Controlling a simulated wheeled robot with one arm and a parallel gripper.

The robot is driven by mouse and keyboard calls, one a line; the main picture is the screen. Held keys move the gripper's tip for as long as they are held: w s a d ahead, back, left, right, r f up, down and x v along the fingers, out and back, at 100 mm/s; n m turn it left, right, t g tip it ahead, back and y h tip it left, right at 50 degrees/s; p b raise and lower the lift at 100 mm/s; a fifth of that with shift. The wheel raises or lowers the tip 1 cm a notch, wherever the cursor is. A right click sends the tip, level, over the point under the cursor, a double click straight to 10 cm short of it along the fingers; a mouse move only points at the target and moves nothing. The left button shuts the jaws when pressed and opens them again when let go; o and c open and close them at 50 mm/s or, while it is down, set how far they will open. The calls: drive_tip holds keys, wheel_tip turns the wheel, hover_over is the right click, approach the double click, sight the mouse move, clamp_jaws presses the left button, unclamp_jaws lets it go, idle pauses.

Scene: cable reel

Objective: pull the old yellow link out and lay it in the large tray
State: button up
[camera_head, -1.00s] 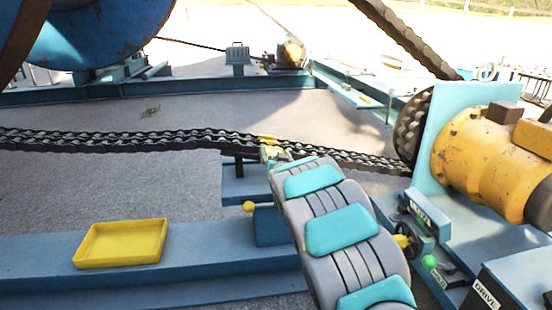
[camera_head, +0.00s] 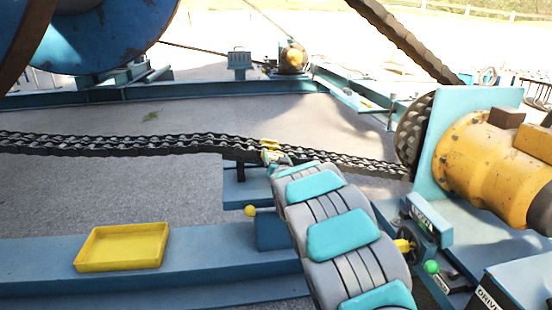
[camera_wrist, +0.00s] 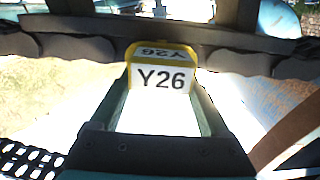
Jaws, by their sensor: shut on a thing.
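The yellow link (camera_wrist: 160,52) has a white label reading Y26 and sits between my gripper's fingers in the wrist view. My gripper (camera_wrist: 160,88) is shut on it. In the head view the link (camera_head: 268,141) is a small yellow spot at the dark chain (camera_head: 120,143), just beyond my gripper (camera_head: 272,156). Whether the link is still seated in the chain cannot be told. A shallow yellow tray (camera_head: 120,267) lies on the blue beam at the lower left, with nothing visible in it. It is well left of my gripper.
The chain runs across to a sprocket (camera_head: 414,135) beside the yellow motor (camera_head: 485,165) on the right. A yellow-knobbed lever (camera_head: 250,210) stands just left of my arm. The blue beam (camera_head: 210,258) between tray and arm is clear.

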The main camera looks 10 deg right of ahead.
clamp_jaws()
drive_tip(key=s+b, duration=0.2)
drive_tip(key=s, duration=1.3)
drive_tip(key=shift+s, duration=0.2)
idle(1.8)
drive_tip(key=shift+r, duration=0.1)
